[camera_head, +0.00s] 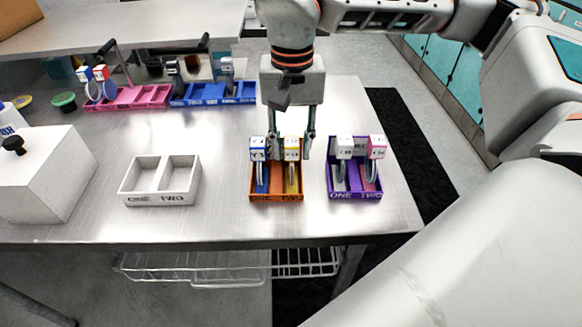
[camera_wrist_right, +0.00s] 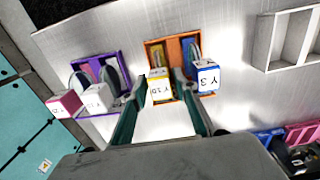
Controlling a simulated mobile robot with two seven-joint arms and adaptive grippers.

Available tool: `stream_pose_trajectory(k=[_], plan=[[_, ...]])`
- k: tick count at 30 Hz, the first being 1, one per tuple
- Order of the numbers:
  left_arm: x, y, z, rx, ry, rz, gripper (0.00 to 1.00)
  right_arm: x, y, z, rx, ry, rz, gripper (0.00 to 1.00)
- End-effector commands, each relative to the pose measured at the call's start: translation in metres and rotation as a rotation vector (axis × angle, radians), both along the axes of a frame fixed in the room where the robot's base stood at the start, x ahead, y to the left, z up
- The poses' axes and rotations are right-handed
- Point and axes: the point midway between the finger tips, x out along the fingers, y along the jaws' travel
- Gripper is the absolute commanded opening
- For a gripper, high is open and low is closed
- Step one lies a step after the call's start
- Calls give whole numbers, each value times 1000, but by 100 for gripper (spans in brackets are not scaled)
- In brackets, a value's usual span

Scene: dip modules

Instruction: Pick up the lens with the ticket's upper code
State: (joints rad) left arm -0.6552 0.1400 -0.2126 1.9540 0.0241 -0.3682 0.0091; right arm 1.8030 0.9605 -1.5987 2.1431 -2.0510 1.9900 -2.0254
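My right gripper (camera_head: 290,145) is open, pointing down over the orange two-slot tray (camera_head: 276,198). Its fingers are on either side of the yellow-banded white tag (camera_head: 291,150) of a lens; this tag also shows between the fingers in the right wrist view (camera_wrist_right: 160,90). Contact cannot be told. A blue-banded lens tag (camera_head: 257,148), reading about "Y 3" in the right wrist view (camera_wrist_right: 207,77), stands beside it. The purple tray (camera_head: 355,195) holds a white-tagged lens (camera_head: 344,147) and a pink-tagged lens (camera_head: 376,148). I cannot make out a ticket. My left gripper is not in view.
An empty white two-slot tray (camera_head: 160,200) stands left of the orange one. A white box with a black knob (camera_head: 40,175) is at the far left. Pink (camera_head: 135,97) and blue (camera_head: 210,95) trays with lenses stand at the back. The table middle is clear.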

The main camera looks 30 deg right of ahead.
Motion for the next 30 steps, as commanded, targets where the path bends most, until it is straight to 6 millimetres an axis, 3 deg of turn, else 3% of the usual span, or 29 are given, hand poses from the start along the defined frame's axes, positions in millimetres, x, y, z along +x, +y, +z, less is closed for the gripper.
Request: stream_pose_trajectory(k=[6, 13, 16, 17, 30], plan=[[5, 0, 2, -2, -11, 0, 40, 0, 1, -30, 0, 2, 1, 29], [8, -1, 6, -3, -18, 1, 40, 0, 1, -31, 1, -1, 0, 29], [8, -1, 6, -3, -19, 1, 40, 0, 1, -31, 0, 0, 0, 3], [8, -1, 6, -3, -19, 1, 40, 0, 1, -31, 0, 0, 0, 0], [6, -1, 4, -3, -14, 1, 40, 1, 1, -25, 1, -2, 0, 0]])
